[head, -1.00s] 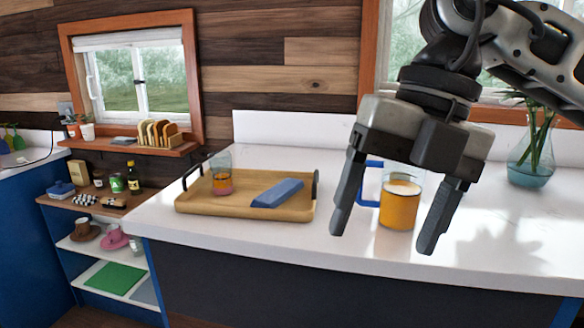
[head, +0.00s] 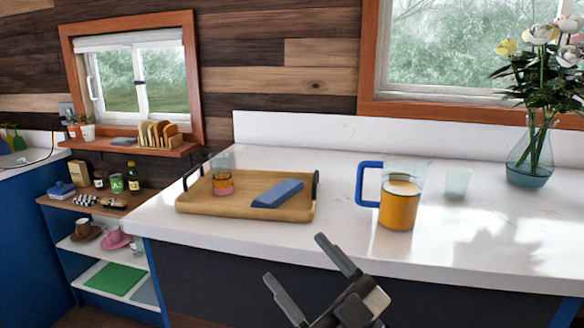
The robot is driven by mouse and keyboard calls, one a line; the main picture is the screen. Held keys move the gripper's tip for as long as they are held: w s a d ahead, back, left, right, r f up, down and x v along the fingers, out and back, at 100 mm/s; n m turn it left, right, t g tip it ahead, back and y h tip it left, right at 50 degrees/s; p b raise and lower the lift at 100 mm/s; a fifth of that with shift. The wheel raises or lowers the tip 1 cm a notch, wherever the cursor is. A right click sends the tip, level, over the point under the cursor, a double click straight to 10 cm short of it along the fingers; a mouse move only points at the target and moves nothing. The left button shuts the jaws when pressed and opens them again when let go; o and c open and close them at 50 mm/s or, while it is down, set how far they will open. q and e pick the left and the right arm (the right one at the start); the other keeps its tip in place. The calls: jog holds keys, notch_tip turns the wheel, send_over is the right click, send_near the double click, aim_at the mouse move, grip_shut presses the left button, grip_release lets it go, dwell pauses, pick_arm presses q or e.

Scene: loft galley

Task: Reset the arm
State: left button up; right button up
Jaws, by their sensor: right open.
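My right gripper (head: 312,278) is open and empty. It is low in the head view, in front of the counter's front edge, with its fingers pointing up and to the left. It is apart from the glass jug (head: 399,205), which stands upright on the counter with orange liquid in it and a blue handle on its left. The rest of my right arm is mostly out of view. My left gripper is not in view.
A wooden tray (head: 200,207) on the white counter (head: 300,240) holds a glass (head: 222,180) and a blue block (head: 278,193). A small clear glass (head: 457,183) and a vase of flowers (head: 530,160) stand at right. Shelves (head: 115,275) are at left.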

jog(key=s+d+f+m+h, duration=0.1)
jog(key=d+f+m+h, duration=0.4)
jog(key=f, duration=0.5)
jog(key=s+d+f+m+h, duration=0.2)
jog(key=d+f+m+h, duration=0.15)
jog(key=f+h, duration=0.4)
jog(key=s+d+f+m+g+h, duration=0.1)
jog(key=s+d+f+g, duration=0.1)
jog(key=s+f, duration=0.4)
jog(key=s+d+f+m+g+h, duration=0.1)
jog(key=s+f+g, duration=0.3)
jog(key=f, duration=0.5)
jog(key=shift+s+d+f, duration=0.4)
jog(key=shift+s+d, duration=0.3)
jog(key=shift+s, duration=0.15)
jog(key=shift+m+h, duration=0.25)
